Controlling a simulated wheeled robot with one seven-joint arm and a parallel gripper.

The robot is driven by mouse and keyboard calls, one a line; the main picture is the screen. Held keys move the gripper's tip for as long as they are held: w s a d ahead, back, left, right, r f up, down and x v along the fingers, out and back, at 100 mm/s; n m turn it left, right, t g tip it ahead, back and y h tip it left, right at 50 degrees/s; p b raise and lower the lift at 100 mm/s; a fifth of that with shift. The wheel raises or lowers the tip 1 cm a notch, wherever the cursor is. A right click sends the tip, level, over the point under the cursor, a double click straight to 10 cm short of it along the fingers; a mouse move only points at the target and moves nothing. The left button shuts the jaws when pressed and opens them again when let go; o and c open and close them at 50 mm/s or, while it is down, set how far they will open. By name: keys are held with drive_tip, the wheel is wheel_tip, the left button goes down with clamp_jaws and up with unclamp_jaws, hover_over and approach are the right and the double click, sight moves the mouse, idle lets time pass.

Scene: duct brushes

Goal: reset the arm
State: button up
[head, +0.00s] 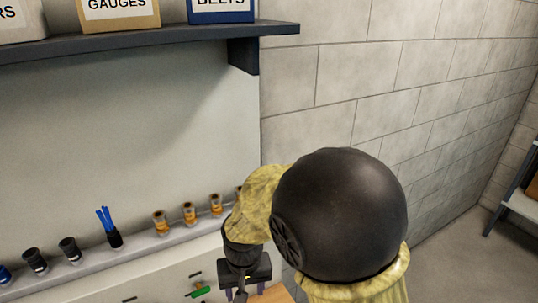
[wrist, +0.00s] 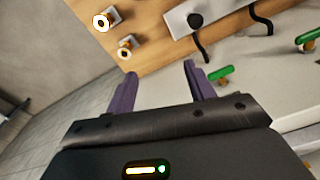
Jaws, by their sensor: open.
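My gripper (head: 250,291) is low in the middle of the head view, partly hidden by my own arm. In the wrist view my gripper (wrist: 160,70) shows two purple fingers spread apart with nothing between them. It is above a wooden surface (wrist: 150,27) and a pale surface (wrist: 245,95). A green-handled piece (wrist: 219,74) shows just beyond the right finger, apparently apart from it. My arm covers much of the lower right of the head view.
A ledge carries black cups (head: 69,249), a cup with blue sticks (head: 108,228) and orange-filled cups (head: 189,213). A green piece (head: 200,291) is below. A dark shelf (head: 150,42) overhangs, holding labelled boxes (head: 118,14). A block wall (head: 330,90) stands at right.

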drive_tip(key=s+d+r+m+t, duration=0.1)
drive_tip(key=d, duration=0.9)
drive_tip(key=s+d+r+m+t, duration=0.1)
drive_tip(key=s+d, duration=0.1)
drive_tip(key=d, duration=0.9)
drive_tip(key=shift+s+m, duration=0.15)
drive_tip(key=shift+m, duration=0.25)
drive_tip(key=shift+d+r, duration=0.1)
